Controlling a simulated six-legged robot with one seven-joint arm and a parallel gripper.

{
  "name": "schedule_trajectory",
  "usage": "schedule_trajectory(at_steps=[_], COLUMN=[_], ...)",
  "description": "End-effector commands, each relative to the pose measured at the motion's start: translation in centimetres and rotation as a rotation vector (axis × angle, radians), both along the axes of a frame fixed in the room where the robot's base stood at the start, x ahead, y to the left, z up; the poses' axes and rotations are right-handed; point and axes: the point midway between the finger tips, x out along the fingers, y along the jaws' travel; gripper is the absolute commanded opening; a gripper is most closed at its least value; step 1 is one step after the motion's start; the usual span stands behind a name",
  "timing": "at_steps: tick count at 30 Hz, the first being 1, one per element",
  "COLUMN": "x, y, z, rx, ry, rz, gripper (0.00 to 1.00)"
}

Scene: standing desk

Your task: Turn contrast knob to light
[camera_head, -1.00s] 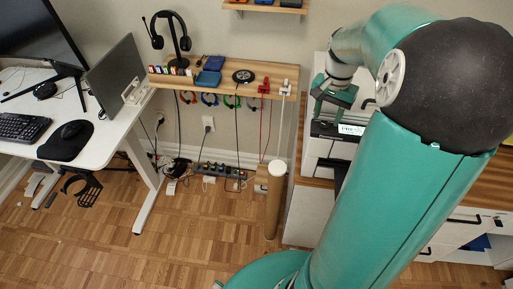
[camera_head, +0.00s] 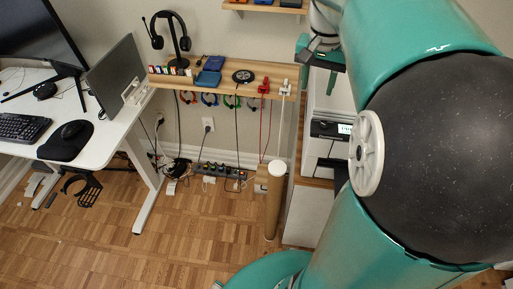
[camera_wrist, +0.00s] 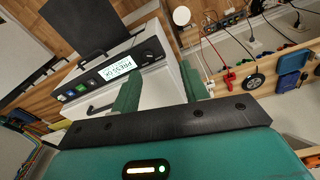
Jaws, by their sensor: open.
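The printer (camera_wrist: 150,85) is white with a dark control panel (camera_wrist: 95,80). In the wrist view its lit display (camera_wrist: 117,68) reads "PRESS OK", with green and blue buttons at one end. A small dark round knob (camera_wrist: 148,53) seems to sit at the other end; its setting is too small to read. My gripper (camera_wrist: 160,85) is open and empty, its two green fingers apart in front of the printer and not visibly touching the knob. In the head view the gripper (camera_head: 318,55) is above and behind the panel (camera_head: 328,129), partly hidden by my arm.
A wooden shelf (camera_head: 215,78) with a headphone stand, a round charger and hanging cables is left of the printer. A cardboard tube (camera_head: 274,205) stands below its right end. A white desk (camera_head: 100,140) is at the left. The floor between is mostly clear.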

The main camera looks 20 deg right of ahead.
Motion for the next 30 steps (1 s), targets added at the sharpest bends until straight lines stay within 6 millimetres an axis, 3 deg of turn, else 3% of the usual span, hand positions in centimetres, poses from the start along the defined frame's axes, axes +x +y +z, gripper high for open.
schedule_trajectory(at_steps=[14,30], x=[-2.2,-6.9], y=[8.6,16.6], z=[0.1,-1.6], rx=[-0.089,-0.151], ry=[-0.097,-0.255], rz=[0.263,0.584], gripper=[0.44,0.44])
